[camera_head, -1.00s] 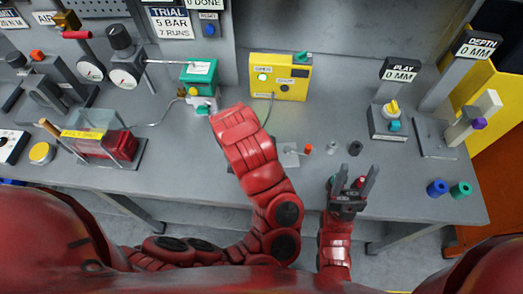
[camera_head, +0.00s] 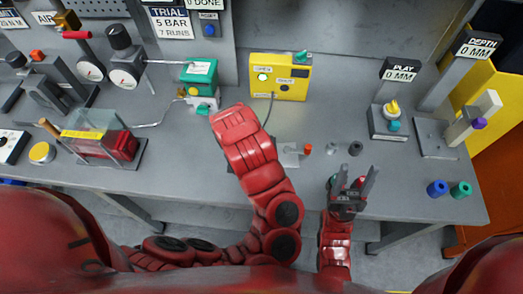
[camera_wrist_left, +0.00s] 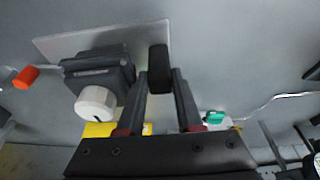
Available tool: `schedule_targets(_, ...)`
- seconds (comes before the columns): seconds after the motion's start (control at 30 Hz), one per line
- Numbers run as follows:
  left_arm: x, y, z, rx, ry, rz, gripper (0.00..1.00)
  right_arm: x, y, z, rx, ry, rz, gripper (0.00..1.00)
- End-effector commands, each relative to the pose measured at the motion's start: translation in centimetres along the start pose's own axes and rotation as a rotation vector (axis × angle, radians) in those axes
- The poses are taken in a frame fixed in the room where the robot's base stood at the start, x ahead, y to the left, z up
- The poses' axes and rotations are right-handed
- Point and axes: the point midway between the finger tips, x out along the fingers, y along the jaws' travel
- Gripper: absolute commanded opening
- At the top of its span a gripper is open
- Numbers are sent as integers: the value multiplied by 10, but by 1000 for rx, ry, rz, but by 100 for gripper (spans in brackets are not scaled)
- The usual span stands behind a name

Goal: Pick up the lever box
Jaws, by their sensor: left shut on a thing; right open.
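In the left wrist view a dark grey box (camera_wrist_left: 98,72) with a white knob (camera_wrist_left: 96,103) sits on a pale plate (camera_wrist_left: 60,46). My left gripper (camera_wrist_left: 160,75) is beside it, its fingers shut on a dark rounded block (camera_wrist_left: 159,66); I cannot tell whether the block joins the box. In the head view my left forearm hides that gripper and the box, and only part of the plate (camera_head: 290,157) shows. My right gripper (camera_head: 352,178) is open and empty at the bench's front edge.
A small orange part (camera_head: 306,149) and two small grey cylinders lie near the plate. A green-topped unit (camera_head: 200,72) stands left of the yellow box. A red block under a clear cover (camera_head: 95,125) is at left. Blue (camera_head: 437,188) and teal (camera_head: 461,190) rings lie at right.

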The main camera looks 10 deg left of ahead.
Motion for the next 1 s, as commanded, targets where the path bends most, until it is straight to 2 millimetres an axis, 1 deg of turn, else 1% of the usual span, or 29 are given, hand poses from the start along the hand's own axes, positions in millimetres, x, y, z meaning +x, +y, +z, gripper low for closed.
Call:
schedule_targets(0.43,0,0,0,0,1,0,0,0,0,0,0,0,0,56)
schedule_targets(0.57,-7,-1,-4,0,4,-3,0,0,0,0,0,0,0,56)
schedule_targets(0.67,-21,0,-8,0,6,-2,0,0,0,0,0,0,0,56)
schedule_targets(0.83,-53,2,-18,-2,7,7,0,0,0,0,0,0,0,56)
schedule_targets(1.0,-79,1,-26,-3,6,6,0,0,0,0,0,0,0,56)
